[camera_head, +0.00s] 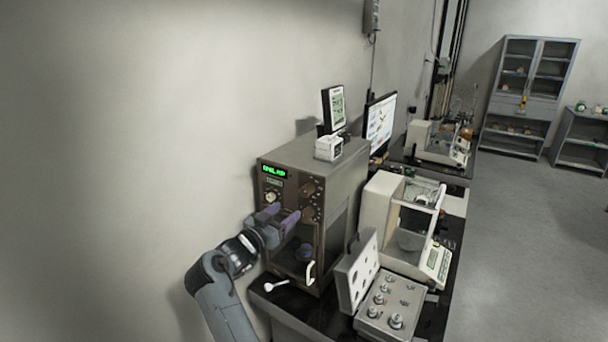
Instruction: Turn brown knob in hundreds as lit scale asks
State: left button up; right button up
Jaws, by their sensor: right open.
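The lit scale is a tall box-shaped balance (335,184) with a brown front, standing against the wall on the dark table. Its green display (275,171) is lit, but its text is too small to read surely. Brown knobs show on the right of the front panel, an upper one (307,189) and a lower one (308,213). A pale knob (270,197) is under the display. My right gripper (285,212) is open, its purple fingers pointing at the panel just left of the lower brown knob. Contact cannot be told. My left gripper is out of view.
An open weight case (391,305) and a white balance (376,211) stand to the right. A small white spoon-like item (276,285) lies at the table's front left. A white box (328,148) and a small display (333,108) sit on top of the brown balance.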

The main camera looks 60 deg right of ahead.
aim_at(303, 194)
jog(key=d+p, duration=0.1)
jog(key=d, duration=0.1)
jog(key=d+r+p, duration=0.1)
jog(key=d, duration=0.2)
jog(key=d+p, duration=0.1)
jog(key=d, duration=0.2)
jog(key=shift+s+d+r+p, duration=0.1)
jog(key=shift+d+r+p, duration=0.15)
jog(key=shift+r+p, duration=0.1)
jog(key=shift+d, duration=0.8)
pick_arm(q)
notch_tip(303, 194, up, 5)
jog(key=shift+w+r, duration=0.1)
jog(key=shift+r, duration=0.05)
pick_arm(e)
jog(key=c, duration=1)
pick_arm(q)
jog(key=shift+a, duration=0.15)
pick_arm(e)
jog(key=shift+f, duration=0.1)
jog(key=shift+c, duration=0.2)
